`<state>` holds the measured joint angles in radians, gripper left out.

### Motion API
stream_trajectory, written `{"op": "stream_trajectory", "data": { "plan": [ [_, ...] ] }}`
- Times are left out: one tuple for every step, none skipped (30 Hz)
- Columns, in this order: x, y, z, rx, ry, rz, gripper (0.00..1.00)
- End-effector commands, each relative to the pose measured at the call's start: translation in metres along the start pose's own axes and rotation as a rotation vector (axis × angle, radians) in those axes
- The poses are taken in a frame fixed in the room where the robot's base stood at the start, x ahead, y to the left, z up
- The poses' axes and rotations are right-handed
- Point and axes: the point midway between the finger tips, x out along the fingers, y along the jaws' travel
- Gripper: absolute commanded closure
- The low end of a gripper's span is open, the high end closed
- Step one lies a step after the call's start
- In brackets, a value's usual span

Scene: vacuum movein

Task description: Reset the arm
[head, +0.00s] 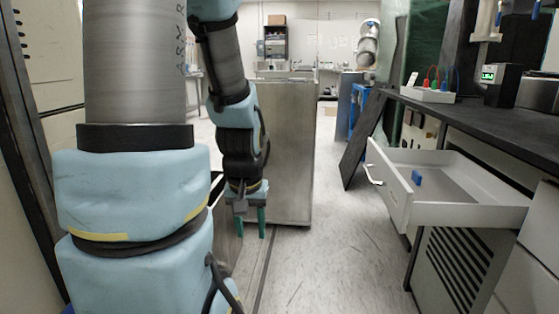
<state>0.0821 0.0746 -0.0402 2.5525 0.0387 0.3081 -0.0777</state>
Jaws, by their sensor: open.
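My arm hangs down in front of me on the left of the head view. My gripper (251,227) points down with its two green fingers apart. It is open and nothing shows between the fingers. It is in front of a metal cabinet and above the floor, apart from the open drawer on the right.
An open white drawer (398,198) juts out at the right, with a small blue object (416,178) inside. A black countertop (468,115) is above it. A metal cabinet (291,150) stands ahead. The floor (335,255) between cabinet and drawer is clear.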

Motion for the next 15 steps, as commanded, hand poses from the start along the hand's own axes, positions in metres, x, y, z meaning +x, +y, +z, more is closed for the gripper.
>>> {"op": "stream_trajectory", "data": {
  "plan": [
    [-0.011, -0.001, 0.011, 0.009, -0.03, 0.002, 0.55],
    [-0.016, -0.002, 0.018, 0.017, -0.054, 0.006, 0.55],
    [-0.028, -0.002, 0.02, 0.021, -0.07, 0.01, 0.55],
    [-0.036, -0.002, 0.017, 0.02, -0.069, 0.009, 0.55],
    [-0.042, -0.002, 0.016, 0.02, -0.069, 0.008, 0.55],
    [-0.05, -0.002, 0.014, 0.02, -0.069, 0.008, 0.55],
    [-0.055, -0.002, 0.013, 0.02, -0.069, 0.008, 0.55],
    [-0.062, -0.002, 0.011, 0.019, -0.069, 0.008, 0.55],
    [-0.07, -0.002, 0.01, 0.019, -0.069, 0.008, 0.55],
    [-0.077, -0.002, 0.008, 0.019, -0.069, 0.008, 0.55],
    [-0.084, -0.002, 0.007, 0.019, -0.069, 0.008, 0.55],
    [-0.093, -0.002, 0.004, 0.019, -0.069, 0.007, 0.55],
    [-0.101, -0.002, 0.003, 0.019, -0.069, 0.007, 0.55],
    [-0.11, -0.002, 0.001, 0.019, -0.068, 0.007, 0.55],
    [-0.122, -0.002, -0.002, 0.019, -0.068, 0.007, 0.55]
  ]
}}
